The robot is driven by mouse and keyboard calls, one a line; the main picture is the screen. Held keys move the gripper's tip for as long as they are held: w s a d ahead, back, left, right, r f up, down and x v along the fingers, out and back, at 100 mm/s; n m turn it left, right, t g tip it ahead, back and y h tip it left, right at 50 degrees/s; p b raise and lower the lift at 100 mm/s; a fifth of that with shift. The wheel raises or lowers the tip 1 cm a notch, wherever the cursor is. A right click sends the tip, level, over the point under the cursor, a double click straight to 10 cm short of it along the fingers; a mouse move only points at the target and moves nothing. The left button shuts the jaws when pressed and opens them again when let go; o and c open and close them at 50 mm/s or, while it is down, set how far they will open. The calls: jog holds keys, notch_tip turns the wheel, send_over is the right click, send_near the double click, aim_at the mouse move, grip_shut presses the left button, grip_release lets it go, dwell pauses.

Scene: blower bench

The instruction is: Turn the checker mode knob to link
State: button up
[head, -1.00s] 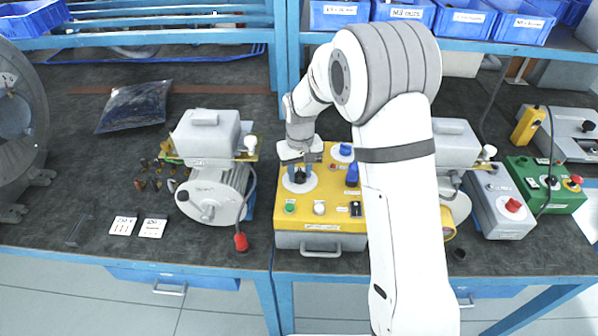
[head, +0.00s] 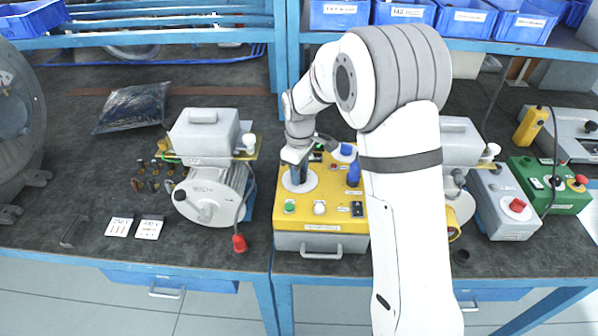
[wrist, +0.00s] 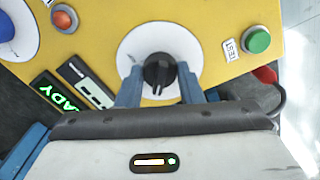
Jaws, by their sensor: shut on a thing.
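The checker is a yellow-topped box (head: 330,218) on the bench, in the middle of the head view. Its mode knob is a black knob (wrist: 158,70) on a white round dial (wrist: 190,48), seen in the wrist view. My gripper (wrist: 162,85) is shut on the knob, with a blue finger on each side of it. In the head view my gripper (head: 298,176) points down at the white dial (head: 300,184) on the checker's left part. The dial's markings are not readable, so I cannot tell which mode the knob points to.
A green button (wrist: 257,40) labelled TEST and a red button (wrist: 65,18) are near the dial. A lit display reading "ADY" (wrist: 55,95) is partly cut off.

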jog(key=shift+n, duration=0.4)
jog(key=o, duration=1)
jog(key=shift+c, duration=0.2)
notch_tip(320, 180, up, 8)
jog(key=shift+f+b, duration=0.1)
jog(key=shift+b, duration=0.2)
jog(key=shift+d, duration=0.1)
